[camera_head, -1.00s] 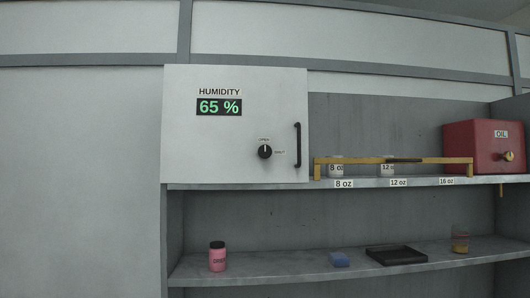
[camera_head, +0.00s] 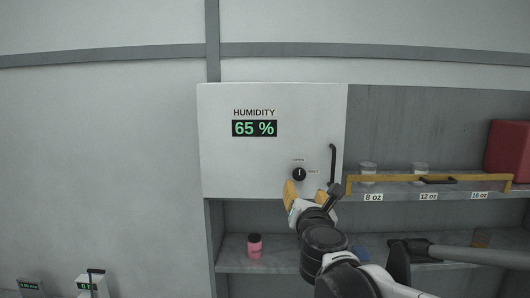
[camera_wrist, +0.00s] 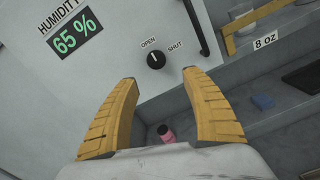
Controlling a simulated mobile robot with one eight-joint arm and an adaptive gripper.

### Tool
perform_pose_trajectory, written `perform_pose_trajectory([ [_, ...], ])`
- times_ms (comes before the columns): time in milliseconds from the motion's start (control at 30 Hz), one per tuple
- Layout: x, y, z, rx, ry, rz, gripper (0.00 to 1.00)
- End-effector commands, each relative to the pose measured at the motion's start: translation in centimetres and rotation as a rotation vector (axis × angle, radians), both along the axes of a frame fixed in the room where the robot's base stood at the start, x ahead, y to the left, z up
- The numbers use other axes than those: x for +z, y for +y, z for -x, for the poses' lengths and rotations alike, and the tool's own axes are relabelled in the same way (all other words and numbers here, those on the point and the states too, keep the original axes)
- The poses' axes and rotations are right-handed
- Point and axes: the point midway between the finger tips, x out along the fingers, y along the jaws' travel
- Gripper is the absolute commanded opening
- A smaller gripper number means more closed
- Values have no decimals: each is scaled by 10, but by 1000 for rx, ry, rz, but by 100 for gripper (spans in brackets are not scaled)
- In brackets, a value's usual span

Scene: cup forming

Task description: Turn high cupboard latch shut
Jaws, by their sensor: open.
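The high cupboard (camera_head: 225,160) is a white box with its door closed against the frame. Its latch is a small round black knob (camera_head: 299,174) with a white pointer mark, low on the door. The knob (camera_wrist: 156,59) also shows in the wrist view, between the labels OPEN and SHUT, and its mark points toward OPEN. My gripper (camera_head: 306,192) is just below the knob in the head view. In the wrist view my gripper (camera_wrist: 160,77) has its two yellow fingers spread wide, with the knob just beyond and between the tips. Nothing is between the fingers.
A black vertical handle (camera_head: 333,165) stands right of the knob. A yellow rail (camera_head: 400,178) runs along the cup shelf, with a red oil box (camera_head: 508,150) at the right. A pink jar (camera_head: 254,246) and a blue block stand on the lower shelf.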

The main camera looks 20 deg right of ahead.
Motion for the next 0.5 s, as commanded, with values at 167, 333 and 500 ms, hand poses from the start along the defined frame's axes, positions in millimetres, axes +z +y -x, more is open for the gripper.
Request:
perform_pose_trajectory([
  [167,7,0,-12,13,12,62,56],
  [333,6,-10,-37,10,12,59,56],
  [500,7,-20,-69,11,11,58,56],
])
